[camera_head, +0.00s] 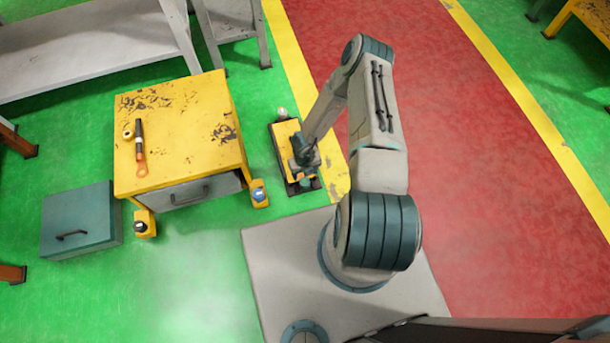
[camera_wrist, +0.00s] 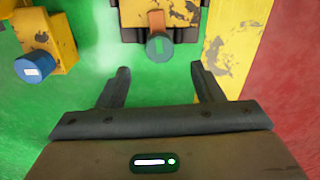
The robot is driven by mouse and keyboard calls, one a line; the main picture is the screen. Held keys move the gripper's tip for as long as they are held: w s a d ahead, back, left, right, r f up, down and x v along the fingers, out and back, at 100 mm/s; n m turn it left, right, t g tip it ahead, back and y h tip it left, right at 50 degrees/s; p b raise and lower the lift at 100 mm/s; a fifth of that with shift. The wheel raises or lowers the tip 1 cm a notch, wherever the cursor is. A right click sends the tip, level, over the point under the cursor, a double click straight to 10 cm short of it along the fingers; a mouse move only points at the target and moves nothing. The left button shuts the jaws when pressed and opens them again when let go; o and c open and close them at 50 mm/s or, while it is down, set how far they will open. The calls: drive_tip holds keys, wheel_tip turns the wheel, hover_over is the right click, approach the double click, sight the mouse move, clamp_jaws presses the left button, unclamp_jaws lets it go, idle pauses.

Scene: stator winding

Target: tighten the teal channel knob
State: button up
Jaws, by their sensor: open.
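The teal knob (camera_wrist: 160,47) shows in the wrist view, on a short orange-brown stem at the near side of a yellow block. In the head view the teal knob (camera_head: 306,183) sits at the near end of the low yellow unit (camera_head: 284,141) on a dark base. My gripper (camera_wrist: 160,80) is open and empty. Its two fingers point toward the knob, one on each side of its line, and appear apart from it. In the head view my gripper (camera_head: 304,161) is over the near part of the unit, partly hiding it.
A blue knob (camera_wrist: 36,67) on a yellow block stands left in the wrist view. A teal drawer box (camera_head: 80,222) lies on the green floor. The red lane is clear.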

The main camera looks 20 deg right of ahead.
wheel_tip(320, 180, up, 7)
drive_tip(key=p, duration=0.1)
idle(0.7)
drive_tip(key=w+a+r+n+t+y+p, duration=0.15)
drive_tip(key=w+r+n+p, duration=0.35)
drive_tip(key=r, duration=0.9)
drive_tip(key=w+r+n+t+p, duration=0.2)
drive_tip(key=w+r+n, duration=0.35)
drive_tip(key=r, duration=0.85)
drive_tip(key=s+a+r+n+p, duration=0.1)
drive_tip(key=s+r+n+p, duration=0.3)
drive_tip(key=r, duration=0.8)
drive_tip(key=a+r+n+p, duration=0.1)
drive_tip(key=r+n+p, duration=0.1)
drive_tip(key=r+n, duration=0.75)
drive_tip(key=s+d+r+n+p, duration=0.1)
drive_tip(key=s+r+n+p, duration=0.3)
drive_tip(key=s+r, duration=0.6)
drive_tip(key=s+d+r+n+h+p, duration=0.1)
drive_tip(key=s+r+n+p, duration=0.4)
drive_tip(key=s+r, duration=0.6)
wheel_tip(320, 180, up, 7)
drive_tip(key=shift+d+f+n+g, duration=0.1)
drive_tip(key=shift+d+n+g, duration=0.25)
drive_tip(key=shift+d+n, duration=0.5)
